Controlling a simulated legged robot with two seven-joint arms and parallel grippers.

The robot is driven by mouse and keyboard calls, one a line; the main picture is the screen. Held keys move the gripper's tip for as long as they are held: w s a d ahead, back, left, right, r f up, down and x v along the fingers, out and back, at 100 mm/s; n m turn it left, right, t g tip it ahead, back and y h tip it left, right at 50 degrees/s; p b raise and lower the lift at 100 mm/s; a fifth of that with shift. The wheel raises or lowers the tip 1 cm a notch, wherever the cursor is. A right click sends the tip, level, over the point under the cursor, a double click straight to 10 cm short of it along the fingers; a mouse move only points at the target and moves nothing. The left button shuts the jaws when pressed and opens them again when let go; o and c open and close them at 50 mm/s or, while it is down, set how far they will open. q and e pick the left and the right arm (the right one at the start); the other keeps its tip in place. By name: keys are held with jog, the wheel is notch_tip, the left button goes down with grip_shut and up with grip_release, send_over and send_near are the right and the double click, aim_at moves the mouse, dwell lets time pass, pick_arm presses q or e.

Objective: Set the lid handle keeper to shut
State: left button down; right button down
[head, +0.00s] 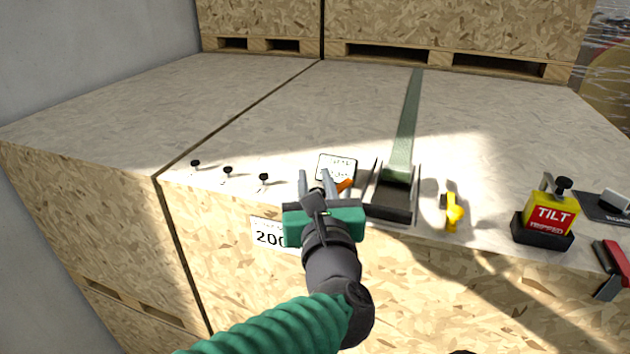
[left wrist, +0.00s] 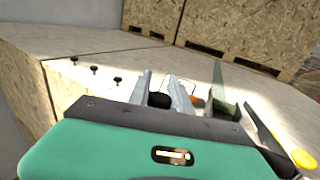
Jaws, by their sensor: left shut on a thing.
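My left gripper (head: 315,178) reaches the front edge of the crate top, fingers pointing away from me. A dark round piece (left wrist: 160,99) sits between the two grey fingers in the left wrist view; the gripper is shut on it. It looks like a black knob, partly hidden by the fingers and palm. An orange lever-like piece (head: 345,186) shows just right of the fingers, its lower part hidden. Which of these is the lid handle keeper I cannot tell, nor its setting. My right gripper is not in view.
Several black knobs, one here (head: 263,177), line the edge to the left. A white label (head: 336,167) lies behind my gripper. To the right are a strap ratchet (head: 391,200), a yellow clip (head: 453,212) and a yellow TILT indicator (head: 549,215).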

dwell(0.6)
pick_arm(q)
jog(key=n+y+b, duration=0.1)
jog(key=y+b, duration=0.1)
jog(key=b, duration=0.1)
jog(key=s+d+n+g+y+b, duration=0.1)
jog(key=n+y+b, duration=0.1)
jog(key=b, duration=0.1)
jog(key=shift+s+d+f+y, duration=0.1)
jog(key=shift+s+d+y, duration=0.05)
jog(key=shift+y, duration=0.25)
jog(key=c, duration=1.3)
grip_release()
jog(key=shift+o, duration=0.3)
jog(key=shift+d, duration=0.1)
